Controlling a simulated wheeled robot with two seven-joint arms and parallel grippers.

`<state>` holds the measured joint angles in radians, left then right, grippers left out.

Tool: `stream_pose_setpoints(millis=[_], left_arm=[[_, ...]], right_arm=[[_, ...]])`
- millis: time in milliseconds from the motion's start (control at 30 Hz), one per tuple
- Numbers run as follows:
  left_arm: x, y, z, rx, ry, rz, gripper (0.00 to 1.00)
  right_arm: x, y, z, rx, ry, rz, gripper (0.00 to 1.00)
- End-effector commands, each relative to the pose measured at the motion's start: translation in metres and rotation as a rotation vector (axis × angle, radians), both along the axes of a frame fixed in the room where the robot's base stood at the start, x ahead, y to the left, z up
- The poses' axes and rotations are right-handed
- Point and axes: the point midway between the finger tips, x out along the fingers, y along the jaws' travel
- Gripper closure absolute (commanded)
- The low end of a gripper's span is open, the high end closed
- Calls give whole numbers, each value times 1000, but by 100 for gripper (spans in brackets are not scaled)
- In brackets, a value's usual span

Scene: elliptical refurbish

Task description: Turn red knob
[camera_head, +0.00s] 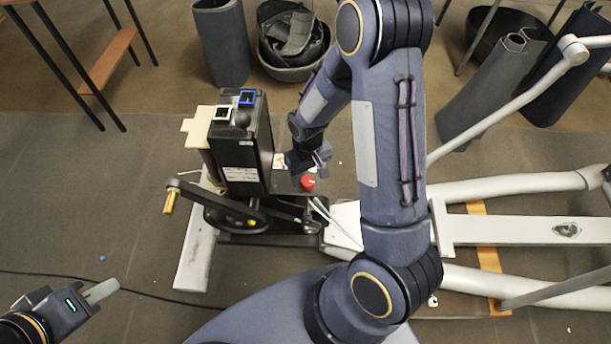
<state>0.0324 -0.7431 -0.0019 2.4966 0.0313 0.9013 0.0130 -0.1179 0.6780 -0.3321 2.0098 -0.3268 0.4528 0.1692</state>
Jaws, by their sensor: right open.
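The red knob (308,182) sits on the dark base part of the machine (240,150), just right of its tall black housing. My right gripper (318,160) is open, right above the knob in the picture and very close to it. I cannot tell whether its fingers touch the knob. My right arm hides part of the area to the right of the knob. My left gripper (102,291) is far off at the lower left, over the floor, with nothing visible in it. Its fingers are seen edge-on, so their opening is unclear.
A crank with a yellow-brown pedal end (169,202) sticks out left of the machine. Pale frame tubes (520,190) run to the right. A bin of black scraps (291,40) and a rolled grey sheet (221,42) stand behind. The floor at left is mostly clear.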

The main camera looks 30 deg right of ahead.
Motion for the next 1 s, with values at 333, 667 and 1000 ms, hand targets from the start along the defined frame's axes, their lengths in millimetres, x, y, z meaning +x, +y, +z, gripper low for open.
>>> stream_pose_setpoints(millis=[333,667,1000], left_arm=[[0,0,-1,0,0,0,71],[0,0,-1,0,0,0,71],[0,0,-2,0,0,0,71]], right_arm=[[0,0,-24,1,0,0,41],[0,0,-24,1,-1,0,62],[0,0,-24,1,-1,-8,86]])
